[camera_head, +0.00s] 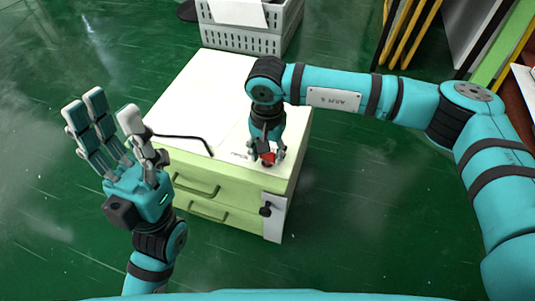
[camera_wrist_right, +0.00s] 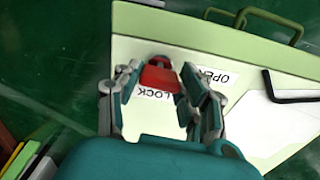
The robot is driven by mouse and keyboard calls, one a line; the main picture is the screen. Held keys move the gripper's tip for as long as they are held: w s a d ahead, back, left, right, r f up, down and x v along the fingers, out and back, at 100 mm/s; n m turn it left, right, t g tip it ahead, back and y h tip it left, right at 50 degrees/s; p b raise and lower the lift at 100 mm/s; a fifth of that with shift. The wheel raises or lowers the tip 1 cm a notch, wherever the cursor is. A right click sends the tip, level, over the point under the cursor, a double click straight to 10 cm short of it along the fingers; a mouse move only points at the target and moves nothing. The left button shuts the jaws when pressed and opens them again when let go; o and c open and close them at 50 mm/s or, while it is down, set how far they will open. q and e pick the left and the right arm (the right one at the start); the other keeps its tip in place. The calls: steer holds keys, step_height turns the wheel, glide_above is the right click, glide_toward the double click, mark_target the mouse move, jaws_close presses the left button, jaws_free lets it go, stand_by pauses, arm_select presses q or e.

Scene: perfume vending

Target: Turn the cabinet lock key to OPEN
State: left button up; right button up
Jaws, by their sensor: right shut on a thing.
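The red key (camera_head: 268,158) stands on the top of the pale green cabinet (camera_head: 235,188), near its front right corner. In the right wrist view the red key (camera_wrist_right: 158,76) sits between the fingers, with the "LOCK" label (camera_wrist_right: 155,94) and the "OPEN" label (camera_wrist_right: 213,77) printed near it. My right gripper (camera_head: 266,152) reaches down from above and is shut on the key; it also shows in the right wrist view (camera_wrist_right: 165,92). My left gripper (camera_head: 110,130) is raised left of the cabinet, fingers spread, open and empty.
A thin black bent rod (camera_head: 185,138) lies on the cabinet top. Two drawers with handles (camera_head: 195,188) face front, beside a metal plate with a black knob (camera_head: 265,210). A white crate (camera_head: 245,40) stands behind. Green floor is free at left.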

steer(key=shift+n, duration=0.5)
steer(key=o, duration=1.2)
steer(key=shift+c, duration=0.2)
steer(key=shift+r, duration=0.1)
step_height(320, 180, up, 12)
steer(key=shift+s, duration=0.1)
